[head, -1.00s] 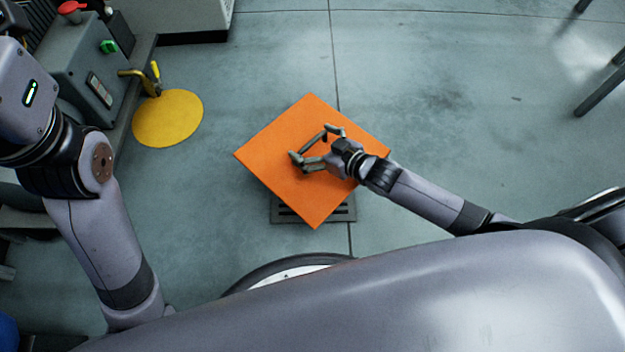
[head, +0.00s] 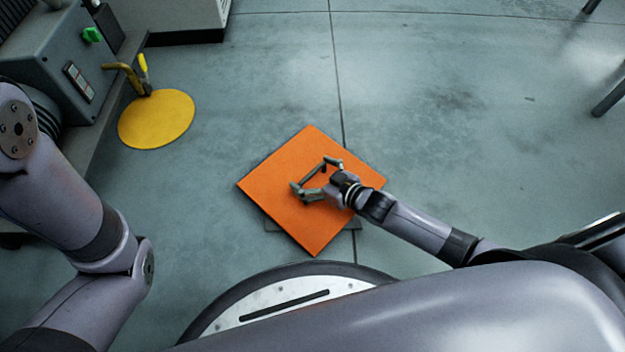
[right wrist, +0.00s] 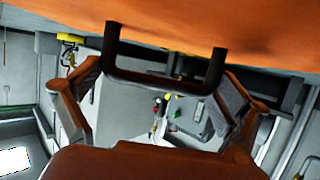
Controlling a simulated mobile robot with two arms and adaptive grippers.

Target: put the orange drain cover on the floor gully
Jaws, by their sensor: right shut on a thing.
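The orange drain cover (head: 308,218) is a square plate, seen in the head view as a diamond. My right gripper (head: 314,176) is over its top and shut on its dark handle (right wrist: 160,82). In the right wrist view the orange plate (right wrist: 220,32) fills the top edge. The dark floor gully (head: 351,224) is mostly hidden beneath the cover; only slivers show near the cover's lower edges. The cover is turned at an angle to the gully. I cannot tell whether they touch. My left arm is at the left of the head view, its gripper out of frame.
My own round-edged base is just below the cover. The floor to the right is clear, apart from dark legs at the far right.

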